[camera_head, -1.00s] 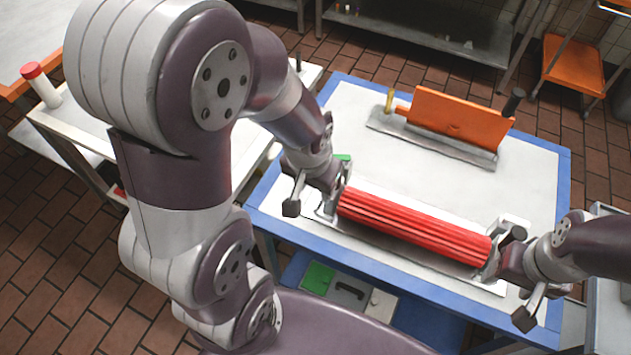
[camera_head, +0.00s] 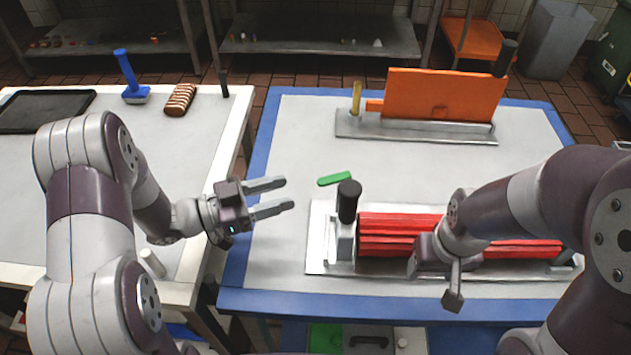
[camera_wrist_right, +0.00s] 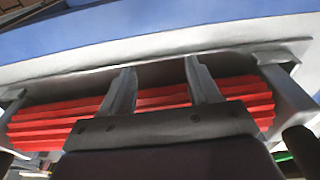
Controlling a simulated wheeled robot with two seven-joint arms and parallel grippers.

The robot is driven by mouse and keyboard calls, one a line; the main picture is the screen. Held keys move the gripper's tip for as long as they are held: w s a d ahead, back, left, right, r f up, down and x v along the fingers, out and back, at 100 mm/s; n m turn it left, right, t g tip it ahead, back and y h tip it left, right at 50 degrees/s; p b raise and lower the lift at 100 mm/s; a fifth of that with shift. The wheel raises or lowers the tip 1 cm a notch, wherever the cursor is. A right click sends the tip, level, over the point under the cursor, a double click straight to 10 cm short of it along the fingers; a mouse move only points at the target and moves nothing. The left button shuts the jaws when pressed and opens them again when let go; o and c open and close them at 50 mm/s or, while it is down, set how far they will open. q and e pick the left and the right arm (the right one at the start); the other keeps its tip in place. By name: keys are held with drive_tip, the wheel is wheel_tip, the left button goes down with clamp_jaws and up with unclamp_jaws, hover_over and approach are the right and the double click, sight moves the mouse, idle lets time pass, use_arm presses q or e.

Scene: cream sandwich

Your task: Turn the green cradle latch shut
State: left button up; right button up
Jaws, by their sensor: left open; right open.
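The green latch (camera_head: 334,179) is a short flat bar behind the left end of the metal cradle (camera_head: 316,262), slanting left from behind an upright post with a black knob (camera_head: 348,200). I cannot tell how it joins the cradle. The cradle holds a red ribbed roller (camera_head: 385,236). My left gripper (camera_head: 290,194) is open and empty, left of the latch and apart from it.
An orange panel (camera_head: 440,95) stands in a metal holder at the back of the blue-edged table (camera_head: 262,130). The side table (camera_head: 60,190) at left carries a dark tray (camera_head: 45,112), a blue-handled tool (camera_head: 128,78) and a striped brown block (camera_head: 180,99). The blue-edged table's left middle is clear.

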sight(328, 179)
use_arm(q)
drive_tip(key=x, duration=1)
drive_tip(key=shift+w+d, duration=0.15)
drive_tip(key=shift+d, duration=0.1)
clamp_jaws()
